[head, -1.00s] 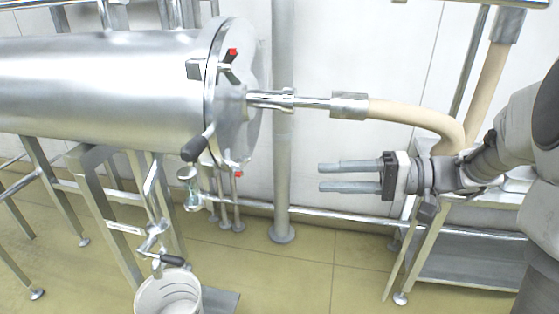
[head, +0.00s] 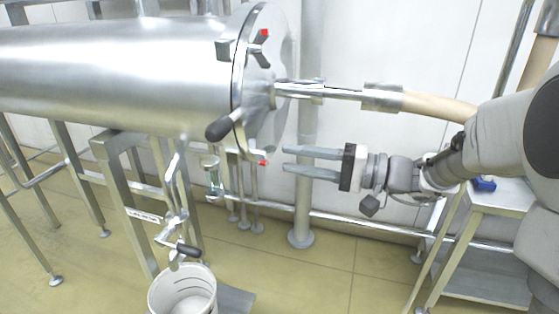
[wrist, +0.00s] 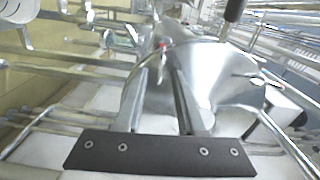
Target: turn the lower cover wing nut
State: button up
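The lower cover wing nut (head: 262,162) shows its red tip at the bottom edge of the round steel cover (head: 266,95). In the wrist view the red-marked wing nut (wrist: 163,45) lies ahead of the fingertips, roughly in line with the gap between them. My gripper (head: 285,159) is open and empty, just right of the lower wing nut in the head view, with its fingers pointing left at it. It appears apart from the nut. The upper wing nut (head: 258,48), also red-tipped, is on the cover's upper part.
A black-handled lever (head: 225,128) sticks out at the cover's left edge. A pipe with a beige hose (head: 435,105) runs above my gripper. A vertical post (head: 303,200) stands behind the fingers. A white bucket (head: 153,296) stands below, and a steel cart (head: 510,200) at right.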

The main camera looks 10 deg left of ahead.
aim_at(264, 155)
jog(key=a, duration=0.3)
jog(key=shift+w+a, duration=0.15)
jog(key=shift+a, duration=0.15)
grip_shut()
